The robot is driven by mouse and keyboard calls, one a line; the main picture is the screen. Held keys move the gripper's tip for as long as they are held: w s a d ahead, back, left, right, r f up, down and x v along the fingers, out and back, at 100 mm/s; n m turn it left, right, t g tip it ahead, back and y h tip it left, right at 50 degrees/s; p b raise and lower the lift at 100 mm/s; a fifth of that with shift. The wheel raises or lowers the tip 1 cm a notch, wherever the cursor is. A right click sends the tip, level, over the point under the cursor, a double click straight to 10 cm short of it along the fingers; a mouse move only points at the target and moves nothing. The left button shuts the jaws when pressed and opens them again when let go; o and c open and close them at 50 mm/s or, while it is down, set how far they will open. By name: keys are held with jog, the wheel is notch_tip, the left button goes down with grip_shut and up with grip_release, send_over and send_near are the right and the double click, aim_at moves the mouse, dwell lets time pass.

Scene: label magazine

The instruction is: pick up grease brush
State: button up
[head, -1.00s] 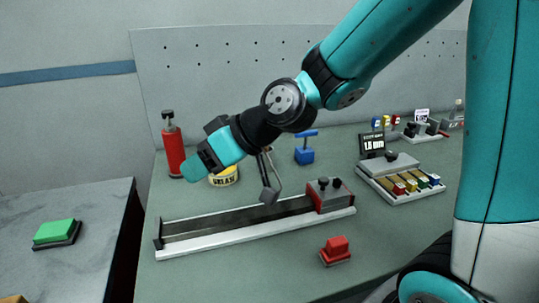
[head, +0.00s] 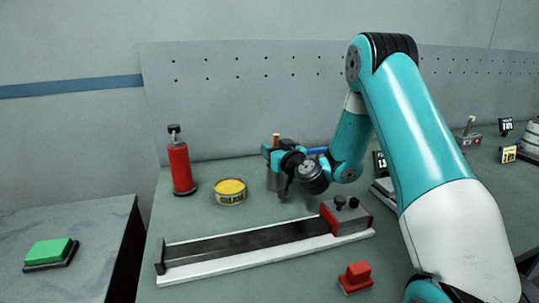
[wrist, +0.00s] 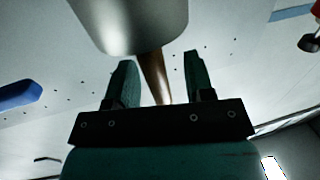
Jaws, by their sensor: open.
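The brown wooden handle of what looks like the grease brush (wrist: 152,78) stands between the two fingers of my gripper (wrist: 158,72) in the wrist view. The fingers are open, with a gap visible on each side of the handle. A smooth grey rounded body (wrist: 130,22) covers the handle's far end, and the bristles are hidden. In the head view only a short brown tip of the handle (head: 276,139) shows above my gripper (head: 272,154), at the back of the bench.
A yellow grease tin (head: 230,191) and a red extinguisher-like cylinder (head: 181,167) stand left of my gripper. A long rail (head: 250,252) with a red clamp block (head: 345,217) lies in front. A perforated panel (head: 230,95) rises behind. A blue item (wrist: 18,95) is nearby.

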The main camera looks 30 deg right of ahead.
jog(key=shift+w, duration=0.65)
jog(key=shift+d, duration=0.1)
jog(key=shift+c, duration=1.1)
grip_shut()
jog(key=shift+r, duration=0.1)
